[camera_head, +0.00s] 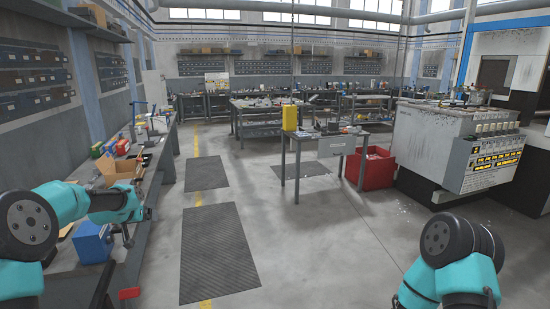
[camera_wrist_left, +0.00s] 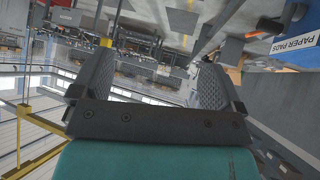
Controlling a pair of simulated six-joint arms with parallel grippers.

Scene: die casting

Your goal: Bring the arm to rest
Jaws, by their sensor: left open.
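My left arm (camera_head: 75,205) comes in from the left in the head view, teal with dark joint caps, and reaches over the left workbench. In the left wrist view my left gripper (camera_wrist_left: 150,82) has its two dark ridged fingers spread wide apart. Nothing is between them, and the room shows through the gap. In the head view the left fingers are too small and dark to make out clearly. My right arm (camera_head: 455,255) shows only as a bent teal joint with a black cap at the lower right. The right gripper is out of view.
The left workbench (camera_head: 160,190) holds an open cardboard box (camera_head: 120,170) and a blue box (camera_head: 92,243), close to my left arm. A table (camera_head: 318,140) with a yellow container (camera_head: 290,117) stands mid-room beside a red bin (camera_head: 372,168). The central floor is clear.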

